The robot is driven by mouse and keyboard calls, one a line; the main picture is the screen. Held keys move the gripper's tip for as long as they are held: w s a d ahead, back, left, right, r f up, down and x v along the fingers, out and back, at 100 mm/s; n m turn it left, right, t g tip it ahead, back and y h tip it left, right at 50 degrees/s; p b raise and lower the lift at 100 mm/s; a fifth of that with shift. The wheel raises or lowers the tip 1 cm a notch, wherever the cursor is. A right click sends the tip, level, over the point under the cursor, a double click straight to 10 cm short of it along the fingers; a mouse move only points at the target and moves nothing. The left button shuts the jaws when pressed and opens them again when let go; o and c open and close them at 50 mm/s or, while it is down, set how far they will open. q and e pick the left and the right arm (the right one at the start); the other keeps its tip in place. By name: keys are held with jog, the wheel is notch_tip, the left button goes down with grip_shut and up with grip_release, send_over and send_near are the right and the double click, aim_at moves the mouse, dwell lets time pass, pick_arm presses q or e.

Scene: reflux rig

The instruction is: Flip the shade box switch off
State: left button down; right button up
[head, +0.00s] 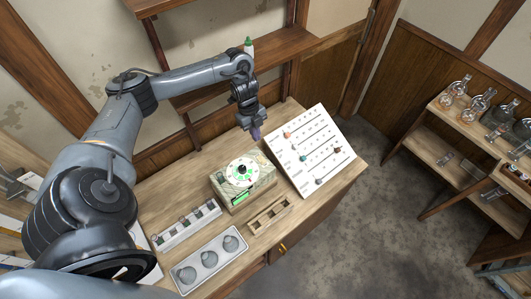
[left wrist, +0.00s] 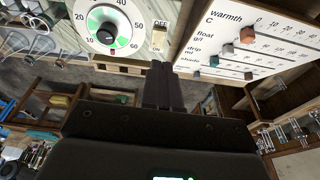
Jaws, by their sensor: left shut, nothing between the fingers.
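A box with a round dial (head: 243,172) and a green lit strip stands on the bench. Its dial also shows in the left wrist view (left wrist: 110,24). Beside the dial there is a small pale switch (left wrist: 159,38) with OFF printed above it and ON below it in that view. I cannot tell which way it is set. My left gripper (head: 256,134) is shut and empty, pointing down above the bench behind the box. In the left wrist view its fingertips (left wrist: 162,67) appear just below the switch; contact cannot be told. My right gripper is not in view.
A white slider board (head: 310,150) with rows including warmth, float, drip and shade stands right of the box. A wooden rack (head: 269,214), a tray with several grey rounded pieces (head: 188,274) and a white holder (head: 186,229) lie in front. Glassware shelves stand far right.

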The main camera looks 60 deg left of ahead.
aim_at(260, 158)
pick_arm(q)
jog(key=shift+s+a+r, duration=0.15)
jog(key=shift+a+r, duration=0.15)
jog(key=shift+f, duration=0.1)
jog(key=p+x, duration=0.1)
jog(key=x, duration=0.8)
jog(key=shift+d+f, duration=0.2)
jog(key=shift+f, duration=0.15)
